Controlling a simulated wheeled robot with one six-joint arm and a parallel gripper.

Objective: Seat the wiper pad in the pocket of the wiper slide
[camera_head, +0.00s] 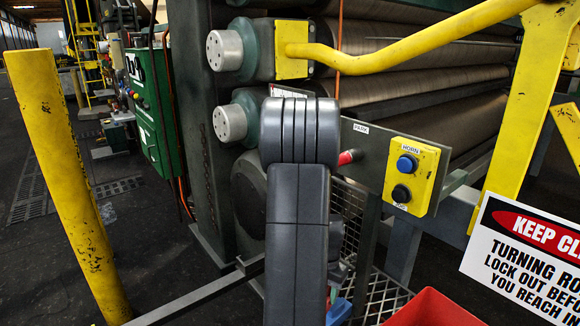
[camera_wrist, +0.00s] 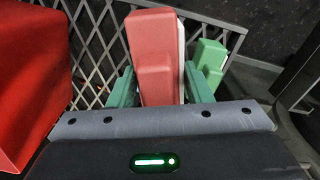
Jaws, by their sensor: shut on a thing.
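In the wrist view my gripper (camera_wrist: 160,88) is shut on a red block with a pale strip along its right side, which looks like the wiper pad (camera_wrist: 155,48). The green fingers stand on either side of it. The pad sticks out beyond the fingers, and its lower end is hidden behind the grey gripper bar. A separate-looking green block (camera_wrist: 212,58) shows just right of the pad; I cannot tell what it is. In the head view my dark arm hides the gripper and the pad. I cannot make out the wiper slide or its pocket in either view.
A red bin (camera_wrist: 30,75) is at the left of the wrist view, beside a metal mesh guard (camera_wrist: 95,45). In the head view are calender rolls (camera_head: 420,90), a yellow button box (camera_head: 411,176), a yellow rail (camera_head: 400,50), a warning sign (camera_head: 530,255) and a yellow post (camera_head: 65,180).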

